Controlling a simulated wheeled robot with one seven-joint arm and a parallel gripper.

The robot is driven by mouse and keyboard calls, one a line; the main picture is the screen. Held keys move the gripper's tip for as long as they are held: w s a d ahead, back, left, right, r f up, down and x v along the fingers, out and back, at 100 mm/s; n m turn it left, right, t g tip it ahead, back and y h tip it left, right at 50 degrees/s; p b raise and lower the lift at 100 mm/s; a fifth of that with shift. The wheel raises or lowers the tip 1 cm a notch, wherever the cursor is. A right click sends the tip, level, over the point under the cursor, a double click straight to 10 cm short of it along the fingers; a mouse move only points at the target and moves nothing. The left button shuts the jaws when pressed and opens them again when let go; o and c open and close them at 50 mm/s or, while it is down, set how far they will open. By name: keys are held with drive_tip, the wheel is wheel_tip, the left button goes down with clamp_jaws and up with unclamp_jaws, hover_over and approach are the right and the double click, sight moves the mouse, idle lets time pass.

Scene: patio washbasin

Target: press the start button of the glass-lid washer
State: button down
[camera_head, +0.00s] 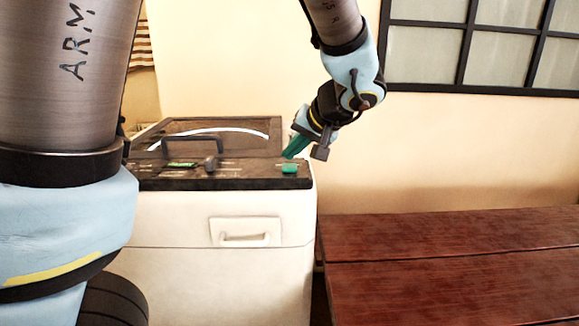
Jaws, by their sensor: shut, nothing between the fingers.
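The washer (180,222) is a white box with a dark top panel, standing left of centre. Its dark-framed glass lid (210,127) shows at the back of the top, with a curved white line across it. A small green button (289,169) sits near the right front corner of the panel; I read it as the start button. My gripper (290,154) has green fingers, shut and empty, pointing down and left. The fingertips are just above and behind the button in this view. I cannot tell whether they touch the panel.
A dark handle (192,142) and a dark knob (211,164) stand on the panel left of the button. A reddish wooden bench (450,245) stands right of the washer. A barred window (470,45) is in the wall behind.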

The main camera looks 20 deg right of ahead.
drive_tip(key=shift+f, duration=0.2)
drive_tip(key=shift+f+b, duration=0.25)
drive_tip(key=shift+b, duration=0.4)
drive_tip(key=shift+f+b, duration=0.45)
drive_tip(key=shift+b, duration=0.15)
idle(0.4)
drive_tip(key=shift+r, duration=0.15)
idle(0.6)
drive_tip(key=shift+r+p, duration=0.5)
drive_tip(key=shift+r, duration=0.3)
